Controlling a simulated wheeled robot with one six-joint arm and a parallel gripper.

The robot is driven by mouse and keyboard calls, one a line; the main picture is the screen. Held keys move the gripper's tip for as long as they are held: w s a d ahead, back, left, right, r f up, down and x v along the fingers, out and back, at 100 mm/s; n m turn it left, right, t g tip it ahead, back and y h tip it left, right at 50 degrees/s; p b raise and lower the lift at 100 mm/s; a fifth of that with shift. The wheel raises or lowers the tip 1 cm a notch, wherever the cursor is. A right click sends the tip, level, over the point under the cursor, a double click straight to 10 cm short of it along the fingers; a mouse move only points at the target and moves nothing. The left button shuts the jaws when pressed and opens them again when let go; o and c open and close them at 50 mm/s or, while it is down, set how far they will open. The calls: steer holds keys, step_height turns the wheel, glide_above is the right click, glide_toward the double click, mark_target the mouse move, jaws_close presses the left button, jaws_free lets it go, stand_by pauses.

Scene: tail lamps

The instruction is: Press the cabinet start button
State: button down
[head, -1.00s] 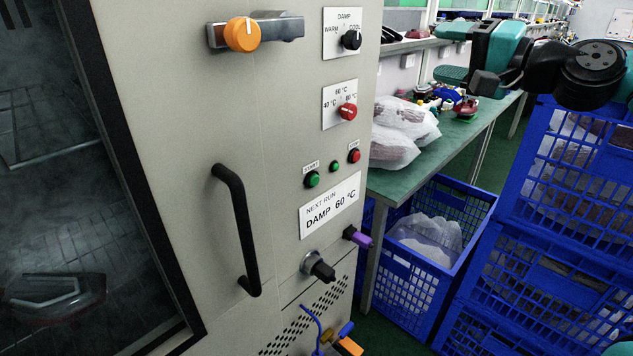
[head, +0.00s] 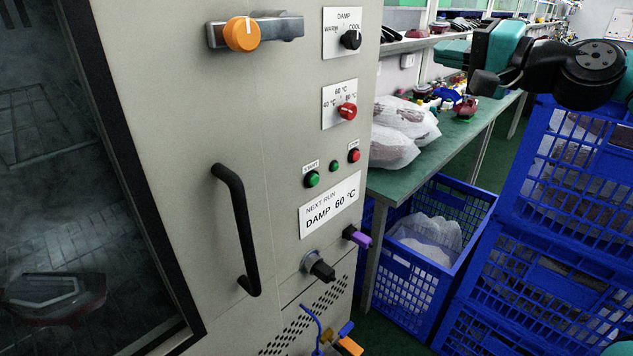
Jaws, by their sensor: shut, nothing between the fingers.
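The cabinet (head: 283,120) has a pale front panel. Its green start button (head: 312,179) sits under a small START label, above the white "NEXT RUN DAMP 60 °C" card (head: 330,205). A smaller green indicator (head: 334,167) and a red button (head: 354,156) lie to its right. Nothing covers the start button. My gripper (head: 484,83) appears at the end of my black and teal arm, upper right, dark and shut with nothing in it. It is well to the right of the button and apart from the panel. Its fingertips are hard to make out.
A black door handle (head: 237,230) stands out left of the buttons. A black damp knob (head: 351,40), red temperature knob (head: 347,111), orange knob (head: 242,34) and purple-tipped knob (head: 358,237) also protrude. Blue crates (head: 560,190) stand right; a green bench (head: 395,182) holds bagged items.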

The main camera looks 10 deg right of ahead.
stand_by(0.9)
steer(key=s+a+f+n+g, duration=0.4)
steer(key=a, duration=0.3)
steer(key=s+a+f+n+g, duration=0.3)
steer(key=s+a+f+g, duration=0.15)
steer(key=a, duration=0.25)
steer(key=s+f+n+g+h, duration=0.3)
steer(key=s, duration=0.5)
steer(key=s+f+n+g+h, duration=0.3)
steer(key=s+f+n, duration=0.1)
steer(key=s, duration=0.4)
steer(key=shift+s+a+f, duration=0.3)
steer(key=shift+s+a, duration=0.1)
